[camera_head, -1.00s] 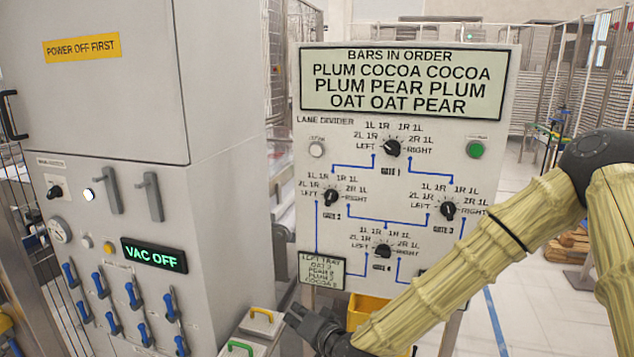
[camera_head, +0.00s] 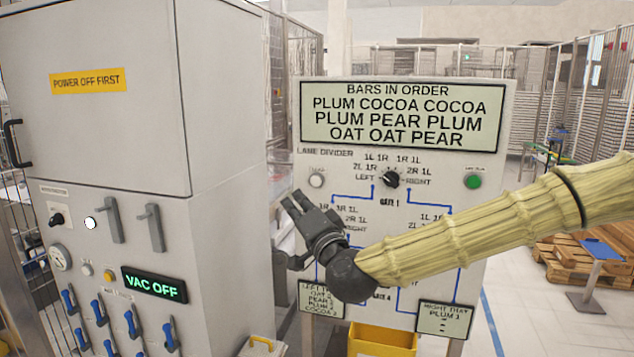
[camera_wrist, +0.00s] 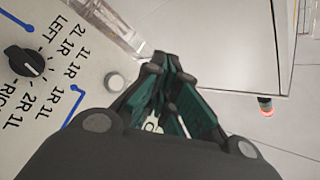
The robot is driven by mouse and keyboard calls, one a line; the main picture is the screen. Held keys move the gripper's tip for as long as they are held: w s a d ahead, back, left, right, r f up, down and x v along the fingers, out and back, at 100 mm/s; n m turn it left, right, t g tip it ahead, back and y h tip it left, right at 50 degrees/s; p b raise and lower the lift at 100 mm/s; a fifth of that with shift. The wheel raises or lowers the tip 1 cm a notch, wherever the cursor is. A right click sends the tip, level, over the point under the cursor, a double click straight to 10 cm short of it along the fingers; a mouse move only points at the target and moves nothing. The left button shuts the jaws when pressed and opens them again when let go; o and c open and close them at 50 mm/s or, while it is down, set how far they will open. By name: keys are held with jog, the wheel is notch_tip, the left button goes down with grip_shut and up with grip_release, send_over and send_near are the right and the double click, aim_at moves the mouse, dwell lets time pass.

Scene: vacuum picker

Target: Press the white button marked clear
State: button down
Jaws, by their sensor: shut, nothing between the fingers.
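The white button (camera_head: 316,180) sits at the upper left of the lane divider panel (camera_head: 335,175), under the words LANE DIVIDER. Its small label is too blurred to read. In the wrist view, the white button (camera_wrist: 115,82) is left of the fingers, near the panel edge. My gripper (camera_head: 292,201) is shut and empty, just below and left of the button in the head view. The wrist view shows the gripper (camera_wrist: 170,72) with its dark green fingers together. I see no contact with the button, and the distance to the panel is unclear.
A dial (camera_head: 391,179) and a green button (camera_head: 473,181) are on the same panel. My arm covers the lower dials. A grey cabinet (camera_head: 225,150) with levers stands close on the left. A yellow bin (camera_head: 382,340) is below the panel.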

aim_at(316, 181)
jog(key=shift+w+d, duration=0.45)
jog(key=shift+w, duration=0.95)
jog(key=shift+w+d, duration=0.45)
jog(key=shift+w, duration=0.9)
jog(key=shift+w+d, duration=0.45)
jog(key=shift+w, duration=0.95)
jog(key=shift+w+f, duration=0.1)
jog(key=shift+w, duration=0.05)
jog(key=shift+w+d, duration=0.1)
jog(key=shift+w, duration=0.2)
jog(key=shift+w+d+b, duration=0.1)
jog(key=shift+w+b, duration=0.25)
jog(key=shift+b, duration=0.05)
jog(key=shift+s, duration=0.15)
jog(key=shift+s+a, duration=0.25)
jog(key=shift+s, duration=0.35)
jog(key=shift+b, duration=0.3)
